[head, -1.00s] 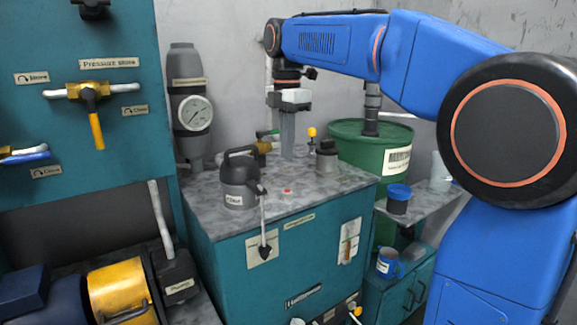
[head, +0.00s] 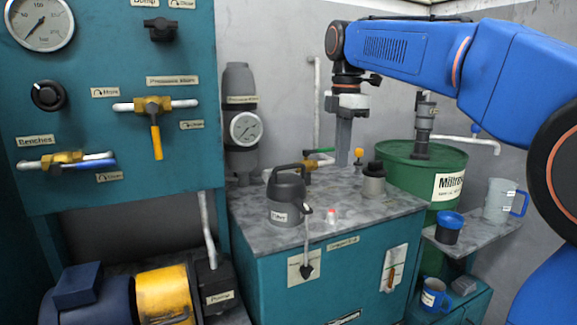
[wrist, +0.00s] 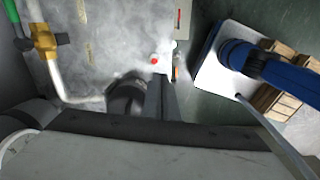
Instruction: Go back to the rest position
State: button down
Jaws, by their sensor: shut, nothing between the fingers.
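My gripper (head: 344,145) points straight down at the end of my blue arm, above the back part of the grey worktop (head: 385,211). Its long grey fingers are shut with nothing between them. In the wrist view the fingers (wrist: 160,97) show near the middle, pressed together, with the worktop below them. A dark grey jug (head: 287,197) stands on the worktop to the left of the gripper. A small dark-capped container (head: 373,181) stands to its right.
A teal panel (head: 110,190) with yellow valves stands at the left. A green drum (head: 440,172) stands behind the worktop at the right. A red button (head: 331,215) sits on the worktop.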

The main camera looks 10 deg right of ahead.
jog(key=s+d+f+m+t, duration=0.1)
jog(key=s+d+f+m, duration=0.1)
jog(key=s+f+m, duration=0.4)
jog(key=s+d+f+m+t, duration=0.2)
jog(key=s+f+m, duration=0.5)
jog(key=s+f, duration=0.5)
jog(key=s+d+f+m+t, duration=0.1)
jog(key=s+d+f+m, duration=0.3)
jog(key=s+f+m, duration=0.3)
notch_tip(320, 180, down, 4)
jog(key=shift+s+d+f, duration=0.1)
jog(key=shift+s+d, duration=0.15)
jog(key=shift+s, duration=1)
